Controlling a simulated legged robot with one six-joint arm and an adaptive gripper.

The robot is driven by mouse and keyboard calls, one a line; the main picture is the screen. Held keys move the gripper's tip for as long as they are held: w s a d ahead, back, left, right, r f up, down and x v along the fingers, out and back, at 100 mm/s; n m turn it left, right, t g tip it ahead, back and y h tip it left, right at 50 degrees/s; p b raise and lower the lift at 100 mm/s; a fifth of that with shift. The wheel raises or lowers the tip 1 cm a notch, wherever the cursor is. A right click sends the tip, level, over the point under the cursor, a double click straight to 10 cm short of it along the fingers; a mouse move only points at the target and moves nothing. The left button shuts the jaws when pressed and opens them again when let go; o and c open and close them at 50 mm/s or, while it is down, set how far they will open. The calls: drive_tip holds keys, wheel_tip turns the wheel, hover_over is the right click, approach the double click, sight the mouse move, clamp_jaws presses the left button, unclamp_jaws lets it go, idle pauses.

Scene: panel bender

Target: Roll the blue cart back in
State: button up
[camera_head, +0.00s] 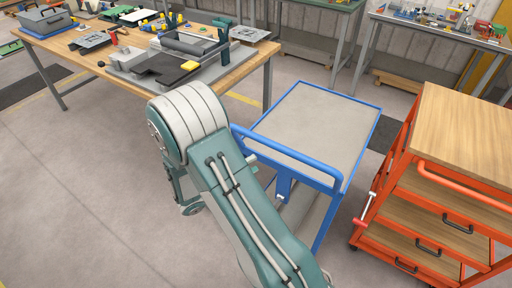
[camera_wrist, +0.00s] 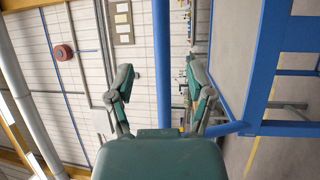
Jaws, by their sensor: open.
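The blue cart (camera_head: 318,125) stands on the floor right of my arm in the head view, with a flat grey top, blue rim and blue push handle (camera_head: 285,152) facing me. In the head view my gripper is mostly hidden behind my arm, near the handle's left end. In the wrist view my gripper (camera_wrist: 160,78) is open. The handle bar (camera_wrist: 162,45) runs between its two fingers in the picture, apart from both; its depth between them is unclear. The cart frame (camera_wrist: 262,70) shows to the right there.
An orange cart (camera_head: 465,135) with wooden shelves stands close to the blue cart's right. A wooden workbench (camera_head: 118,40) with tools and a grey machine (camera_head: 180,55) is at the back left. More benches line the back wall. Floor at the left (camera_head: 80,190) is clear.

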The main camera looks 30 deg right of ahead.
sight(277, 147)
drive_tip(key=shift+n+t, duration=0.3)
drive_tip(key=shift+t, duration=0.2)
drive_tip(key=d, duration=0.6)
drive_tip(key=w+d+r, duration=0.1)
drive_tip(key=d, duration=0.2)
drive_tip(key=shift+w+d, duration=0.1)
drive_tip(key=shift+d, duration=0.3)
clamp_jaws()
